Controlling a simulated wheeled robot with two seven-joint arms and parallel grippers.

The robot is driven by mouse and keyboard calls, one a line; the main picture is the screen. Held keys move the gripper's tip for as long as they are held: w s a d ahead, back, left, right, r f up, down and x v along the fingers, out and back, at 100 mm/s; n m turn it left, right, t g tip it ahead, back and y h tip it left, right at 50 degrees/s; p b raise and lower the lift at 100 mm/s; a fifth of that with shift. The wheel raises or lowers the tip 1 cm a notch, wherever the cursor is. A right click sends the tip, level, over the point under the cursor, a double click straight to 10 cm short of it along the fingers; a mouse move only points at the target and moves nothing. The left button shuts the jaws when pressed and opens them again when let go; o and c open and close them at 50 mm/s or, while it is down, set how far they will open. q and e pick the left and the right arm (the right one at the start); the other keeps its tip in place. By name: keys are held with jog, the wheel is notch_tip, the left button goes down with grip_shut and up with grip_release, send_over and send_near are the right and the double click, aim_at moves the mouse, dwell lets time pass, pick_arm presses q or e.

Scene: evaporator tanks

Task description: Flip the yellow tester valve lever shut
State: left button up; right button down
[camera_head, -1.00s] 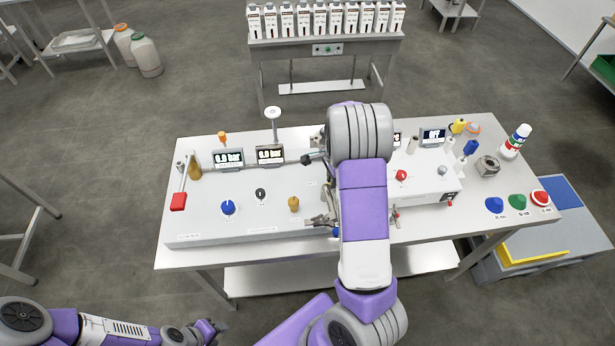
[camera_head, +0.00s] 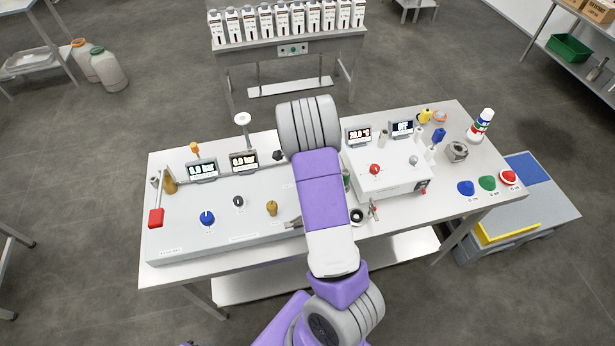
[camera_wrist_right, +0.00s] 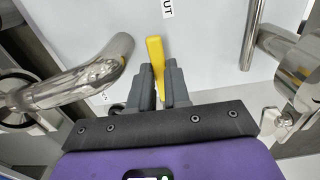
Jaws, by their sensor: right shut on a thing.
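The yellow tester valve lever (camera_wrist_right: 155,48) shows in the right wrist view, standing nearly upright in the picture against a pale panel. My right gripper (camera_wrist_right: 160,74) is shut on it, with one dark finger on each side. In the head view my right arm covers the lever and the right gripper. My left gripper is out of view.
A bent steel pipe (camera_wrist_right: 95,78) lies left of the fingers, and a thin rod (camera_wrist_right: 252,35) and steel fitting (camera_wrist_right: 295,62) lie right. In the head view the bench (camera_head: 215,262) carries a white control box (camera_head: 385,180), a red-handled lever (camera_head: 156,217) and several knobs.

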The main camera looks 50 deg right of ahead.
jog(key=c, duration=1.1)
grip_release()
notch_tip(320, 180, up, 8)
jog(key=shift+f+p, duration=0.2)
jog(key=shift+p, duration=0.25)
